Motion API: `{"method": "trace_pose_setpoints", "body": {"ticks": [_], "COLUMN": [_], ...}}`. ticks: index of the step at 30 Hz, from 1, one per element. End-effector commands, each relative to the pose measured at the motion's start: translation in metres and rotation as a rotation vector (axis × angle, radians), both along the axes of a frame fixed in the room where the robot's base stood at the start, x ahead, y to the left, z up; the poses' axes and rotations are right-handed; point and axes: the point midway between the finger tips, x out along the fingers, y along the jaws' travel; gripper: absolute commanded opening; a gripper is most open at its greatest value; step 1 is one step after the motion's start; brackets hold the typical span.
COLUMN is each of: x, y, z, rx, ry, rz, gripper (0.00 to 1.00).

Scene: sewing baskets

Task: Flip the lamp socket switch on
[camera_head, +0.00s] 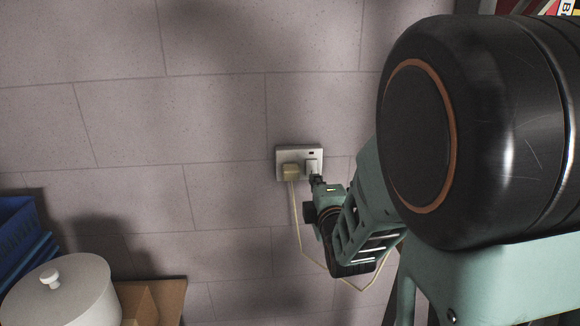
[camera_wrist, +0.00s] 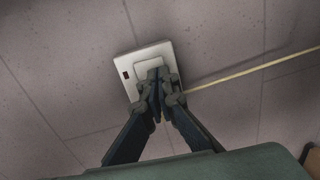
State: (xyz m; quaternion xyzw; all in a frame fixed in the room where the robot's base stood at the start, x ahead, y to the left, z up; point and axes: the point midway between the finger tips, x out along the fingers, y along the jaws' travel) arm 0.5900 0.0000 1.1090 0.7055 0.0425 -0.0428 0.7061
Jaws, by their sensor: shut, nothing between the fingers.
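The lamp socket (camera_head: 285,152) is a pale plate on the tiled wall. A cream plug (camera_head: 291,171) sits in its left part, and a whitish switch (camera_head: 312,165) is at its right. My gripper (camera_head: 316,180) is shut and empty, with its tips at the lower edge of the switch. In the wrist view, the socket plate (camera_wrist: 159,50) is tilted, with a small dark red mark at its left. The gripper tips (camera_wrist: 157,78) are together in front of the switch (camera_wrist: 143,69) and cover part of it. Contact and the switch's position cannot be told.
A cream cord (camera_head: 297,222) hangs from the plug and loops behind my arm; it also crosses the wrist view (camera_wrist: 250,69). A white lidded pot (camera_head: 65,297), a blue crate (camera_head: 18,225) and a cardboard box (camera_head: 155,300) stand at lower left. The wall around the socket is clear.

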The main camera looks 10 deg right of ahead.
Motion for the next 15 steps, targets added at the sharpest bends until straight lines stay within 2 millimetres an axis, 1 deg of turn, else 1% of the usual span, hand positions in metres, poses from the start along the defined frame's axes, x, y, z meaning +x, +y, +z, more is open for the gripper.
{"method": "trace_pose_setpoints", "body": {"ticks": [1,6,10,15], "x": [0.007,0.022,0.026,0.027], "y": [0.001,0.000,0.000,0.000], "z": [-0.004,-0.005,-0.004,-0.004], "rx": [-0.002,-0.001,0.000,0.001], "ry": [0.002,0.001,0.000,0.000], "rz": [0.001,0.001,0.001,0.001], "gripper": [0.00,0.00,0.00,0.00]}}
